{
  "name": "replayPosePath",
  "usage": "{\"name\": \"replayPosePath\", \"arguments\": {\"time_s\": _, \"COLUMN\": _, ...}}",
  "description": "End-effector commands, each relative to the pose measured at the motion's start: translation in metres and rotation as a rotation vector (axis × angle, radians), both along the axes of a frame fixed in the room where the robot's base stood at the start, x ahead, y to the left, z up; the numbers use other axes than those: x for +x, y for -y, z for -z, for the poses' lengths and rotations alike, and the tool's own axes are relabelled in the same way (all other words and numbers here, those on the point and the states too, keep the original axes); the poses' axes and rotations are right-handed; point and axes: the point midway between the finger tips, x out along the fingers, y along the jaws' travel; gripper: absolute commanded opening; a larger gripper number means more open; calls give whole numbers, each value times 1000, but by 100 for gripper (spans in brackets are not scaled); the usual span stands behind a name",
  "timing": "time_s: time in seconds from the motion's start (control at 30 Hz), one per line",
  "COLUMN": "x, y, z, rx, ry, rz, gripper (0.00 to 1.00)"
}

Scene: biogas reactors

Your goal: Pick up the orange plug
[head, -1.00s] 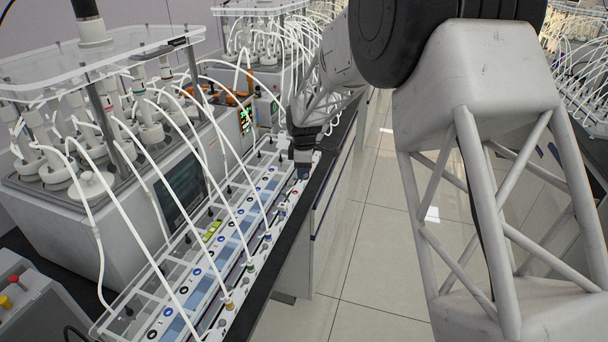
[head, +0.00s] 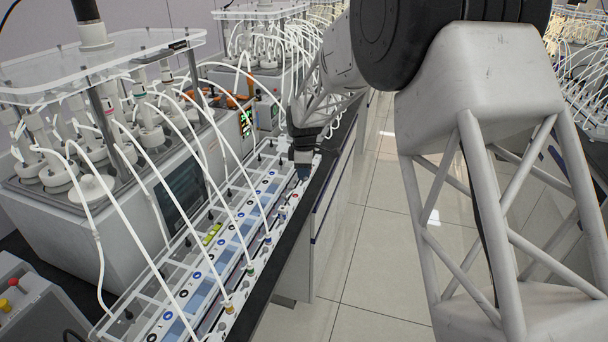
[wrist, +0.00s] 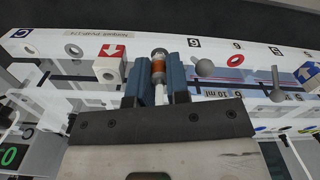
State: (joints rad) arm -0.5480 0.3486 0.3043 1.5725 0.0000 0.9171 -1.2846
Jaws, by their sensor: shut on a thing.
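The orange plug (wrist: 158,69) shows in the wrist view between the two blue fingers of my gripper (wrist: 159,85). It is a small cylinder with an orange band, a grey metal end and a pale lower part. The fingers are shut on it, one on each side. In the head view my gripper (head: 302,170) is at the far end of the long white panel, pointing down at it. The plug cannot be made out there. Whether the plug is still seated in the panel or clear of it cannot be told.
The white panel (wrist: 48,47) carries ring-shaped ports, numbers and a white cube with a red arrow (wrist: 111,62). Grey ball-topped pins (wrist: 205,68) stand to the right. White tubes (head: 130,225) arch from the reactor unit (head: 120,245) to the panel. The aisle floor is clear.

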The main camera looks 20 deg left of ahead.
Motion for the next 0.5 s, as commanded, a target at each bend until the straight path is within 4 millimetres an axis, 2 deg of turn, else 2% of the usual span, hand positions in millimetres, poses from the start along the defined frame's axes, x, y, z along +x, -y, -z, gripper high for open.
{"name": "replayPosePath", "arguments": {"time_s": 0.5, "x": 0, "y": 0, "z": -71, "rx": 2, "ry": 3, "rz": 0, "gripper": 0}}
